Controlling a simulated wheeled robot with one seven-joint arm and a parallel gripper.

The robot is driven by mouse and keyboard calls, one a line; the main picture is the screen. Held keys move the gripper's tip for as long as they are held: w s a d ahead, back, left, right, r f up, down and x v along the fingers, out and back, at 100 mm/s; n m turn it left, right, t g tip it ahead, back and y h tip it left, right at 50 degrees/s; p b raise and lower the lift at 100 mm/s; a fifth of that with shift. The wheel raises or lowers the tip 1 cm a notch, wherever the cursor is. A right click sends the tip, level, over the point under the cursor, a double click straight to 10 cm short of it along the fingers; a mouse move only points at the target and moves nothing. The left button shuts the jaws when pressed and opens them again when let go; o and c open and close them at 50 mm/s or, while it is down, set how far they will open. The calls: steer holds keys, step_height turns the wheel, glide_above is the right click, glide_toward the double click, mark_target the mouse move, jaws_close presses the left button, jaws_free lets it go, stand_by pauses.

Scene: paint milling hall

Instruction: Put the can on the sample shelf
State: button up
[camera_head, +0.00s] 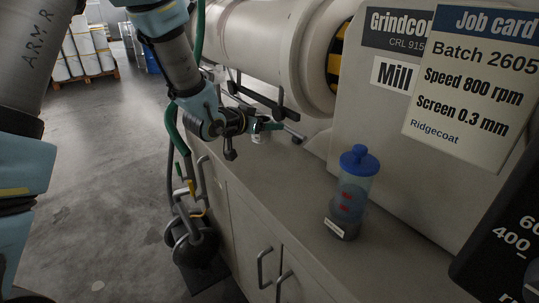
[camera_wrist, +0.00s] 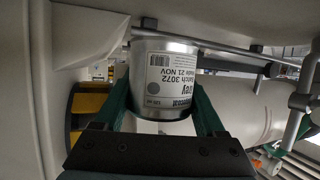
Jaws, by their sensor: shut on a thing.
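The label text is upside down in that view. In the head view my gripper (camera_head: 268,126) is at the end of my arm, above the grey counter beside the mill. The can (camera_head: 258,137) shows there only as a small pale part at the fingers. I cannot make out a sample shelf for certain in either view.
A clear bottle with a blue lid (camera_head: 351,195) stands on the grey counter (camera_head: 290,185). The mill's white cylinder (camera_head: 258,40) and a job card (camera_head: 475,80) are behind. Hoses and dark round objects (camera_head: 195,243) stand left of the cabinet. Open floor (camera_head: 100,170) lies further left.

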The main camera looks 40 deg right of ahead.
steer(key=shift+f+p, duration=0.45)
steer(key=shift+f, duration=3.05)
steer(key=shift+f, duration=0.1)
steer(key=o, duration=1.5)
steer(key=shift+c, duration=0.2)
steer(key=shift+a+r, duration=0.15)
steer(key=shift+r, duration=0.05)
steer(key=b+v, duration=0.2)
steer(key=v, duration=0.9)
steer(key=shift+s+a+b, duration=0.15)
steer(key=shift+a+b, duration=0.25)
